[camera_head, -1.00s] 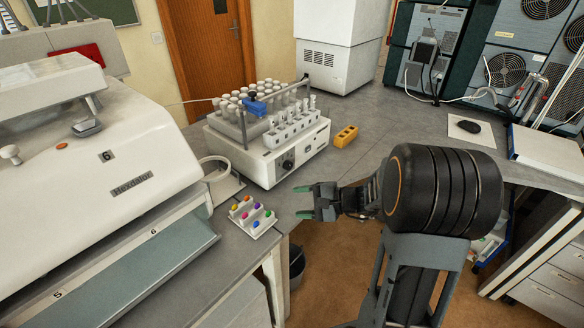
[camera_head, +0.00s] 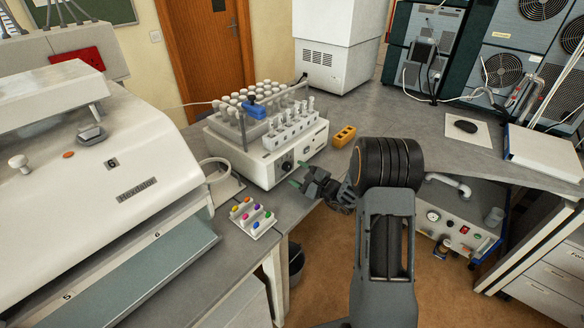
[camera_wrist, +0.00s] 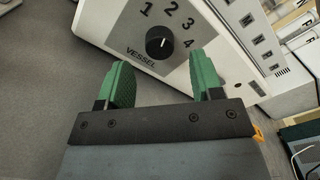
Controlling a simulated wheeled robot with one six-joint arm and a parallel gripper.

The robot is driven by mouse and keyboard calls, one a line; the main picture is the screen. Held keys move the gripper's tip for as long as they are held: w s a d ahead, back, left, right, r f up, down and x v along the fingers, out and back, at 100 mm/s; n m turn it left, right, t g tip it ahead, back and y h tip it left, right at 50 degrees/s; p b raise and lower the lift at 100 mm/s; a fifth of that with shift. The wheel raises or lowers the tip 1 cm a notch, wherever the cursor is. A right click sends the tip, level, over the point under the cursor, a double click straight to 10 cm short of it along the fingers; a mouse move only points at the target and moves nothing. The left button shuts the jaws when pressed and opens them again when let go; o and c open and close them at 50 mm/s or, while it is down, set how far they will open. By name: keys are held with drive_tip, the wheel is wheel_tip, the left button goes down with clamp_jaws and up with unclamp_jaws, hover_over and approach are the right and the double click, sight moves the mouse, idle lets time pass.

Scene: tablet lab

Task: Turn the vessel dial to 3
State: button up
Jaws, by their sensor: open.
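The vessel dial (camera_wrist: 160,42) is a round black knob with a white pointer line, on the white front panel of the vessel machine (camera_head: 262,165). The numbers 1, 2, 3 and 4 arc above and to the right of it, with the word VESSEL below. Its pointer is turned up and to the right; I cannot tell exactly which number it marks. The dial also shows in the head view (camera_head: 287,166). My gripper (camera_wrist: 161,78) is open, with green fingertips apart. The dial lies beyond the fingertips, roughly between them in the wrist view, with nothing held.
A small white rack with coloured pieces (camera_head: 252,217) stands on the bench left of my gripper. A large white machine (camera_head: 100,170) fills the left.

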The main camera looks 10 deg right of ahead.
sight(289, 169)
drive_tip(key=shift+x, duration=1.75)
drive_tip(key=c, duration=0.9)
drive_tip(key=shift+m, duration=0.3)
drive_tip(key=shift+f+m+b, duration=0.1)
drive_tip(key=shift+m+b, duration=0.4)
drive_tip(key=shift+m, duration=0.5)
drive_tip(key=shift+m+b, duration=0.5)
drive_tip(key=shift+m, duration=2)
